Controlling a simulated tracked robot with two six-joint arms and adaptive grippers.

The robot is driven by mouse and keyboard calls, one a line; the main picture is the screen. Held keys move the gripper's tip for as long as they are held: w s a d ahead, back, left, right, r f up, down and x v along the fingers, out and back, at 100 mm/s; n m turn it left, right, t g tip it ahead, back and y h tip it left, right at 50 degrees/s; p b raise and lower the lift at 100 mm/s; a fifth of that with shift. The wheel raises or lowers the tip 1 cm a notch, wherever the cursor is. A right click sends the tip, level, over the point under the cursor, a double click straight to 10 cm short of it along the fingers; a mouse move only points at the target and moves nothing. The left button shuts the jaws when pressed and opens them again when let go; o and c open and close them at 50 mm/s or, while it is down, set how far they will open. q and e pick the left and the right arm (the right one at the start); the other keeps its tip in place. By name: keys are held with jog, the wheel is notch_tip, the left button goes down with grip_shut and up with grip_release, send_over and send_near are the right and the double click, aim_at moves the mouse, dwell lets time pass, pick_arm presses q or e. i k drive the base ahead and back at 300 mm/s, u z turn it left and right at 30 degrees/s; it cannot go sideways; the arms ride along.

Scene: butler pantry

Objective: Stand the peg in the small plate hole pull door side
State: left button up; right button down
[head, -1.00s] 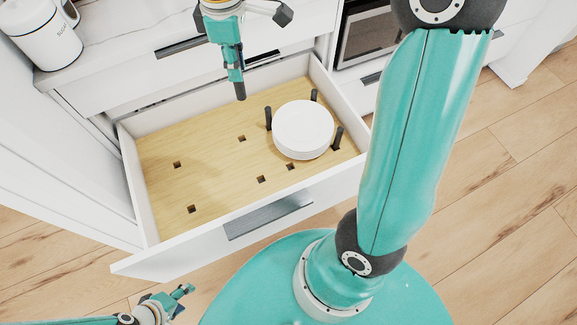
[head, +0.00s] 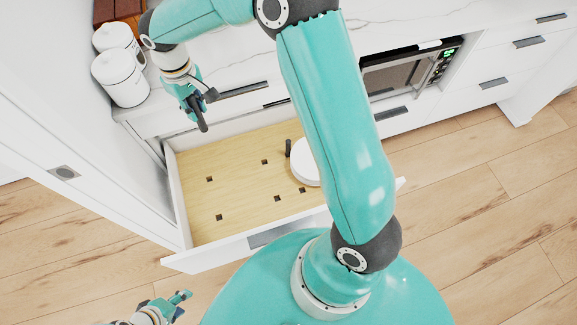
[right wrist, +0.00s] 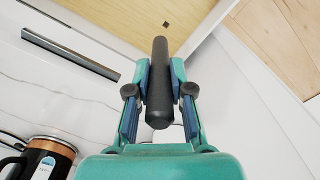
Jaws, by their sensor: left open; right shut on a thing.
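My right gripper (head: 198,104) is shut on a dark peg (head: 203,126), held above the back left of the open drawer. In the right wrist view the peg (right wrist: 160,85) sits between the two fingers (right wrist: 160,75). The drawer's wooden peg board (head: 240,185) has several small square holes, including a back-left one (head: 209,179), a front-left one (head: 219,217) and a back-middle one (head: 265,162). A white plate stack (head: 305,174) sits at the right, partly hidden by my arm. A dark peg (head: 288,147) stands beside it. My left gripper (head: 183,297) is open and empty, outside the drawer at lower left.
White canisters (head: 120,78) stand on the marble counter behind the drawer. The drawer front (head: 230,245) has a grey handle. A tall white cabinet panel (head: 90,130) is at the left. My right arm covers the drawer's right side. The board's left half is clear.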

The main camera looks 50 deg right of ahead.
aim_at(236, 189)
jog(key=u, duration=0.95)
jog(key=i, duration=0.1)
jog(key=z, duration=1.65)
jog(key=k, duration=0.35)
jog(key=u, duration=0.05)
